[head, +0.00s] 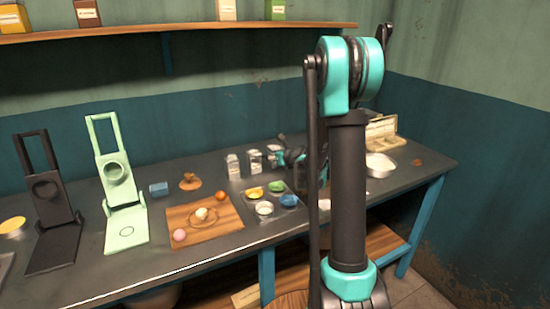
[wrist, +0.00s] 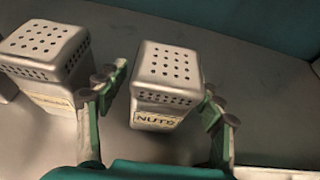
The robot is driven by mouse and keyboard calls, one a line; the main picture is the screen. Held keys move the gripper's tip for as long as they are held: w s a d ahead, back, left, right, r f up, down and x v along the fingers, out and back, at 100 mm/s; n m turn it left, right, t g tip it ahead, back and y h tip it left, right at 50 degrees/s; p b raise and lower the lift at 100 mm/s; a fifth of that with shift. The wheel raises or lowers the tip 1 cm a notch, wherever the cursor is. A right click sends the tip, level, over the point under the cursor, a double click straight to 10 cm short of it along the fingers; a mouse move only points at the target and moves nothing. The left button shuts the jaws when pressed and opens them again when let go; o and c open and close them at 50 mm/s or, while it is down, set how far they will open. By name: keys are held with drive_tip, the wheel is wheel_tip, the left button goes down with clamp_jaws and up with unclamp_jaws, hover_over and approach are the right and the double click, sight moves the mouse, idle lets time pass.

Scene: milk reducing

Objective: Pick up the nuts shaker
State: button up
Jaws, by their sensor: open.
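The nuts shaker (wrist: 165,78) is a grey metal box with a holed top and a "NUTS" label, upright on the dark counter. In the wrist view it stands between the two green-padded fingers of my gripper (wrist: 160,97), which are open, one on each side. I cannot tell whether either finger touches it. A similar shaker (wrist: 45,62) stands to the left, just outside the left finger, its label unreadable. In the head view the nuts shaker appears to be the right one (head: 255,162) of the pair, with my gripper (head: 279,158) beside it on the right.
In front are a tray of small bowls (head: 264,208) and a wooden board (head: 204,222) with small round items. A brown pouch (head: 190,182) and blue block (head: 159,189) lie left. A white bowl (head: 380,166) and an open box (head: 382,133) stand right. The wall is behind.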

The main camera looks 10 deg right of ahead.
drive_tip(key=shift+x, duration=1.25)
drive_tip(key=shift+c, duration=0.4)
drive_tip(key=c, duration=1.3)
drive_tip(key=shift+c, duration=0.2)
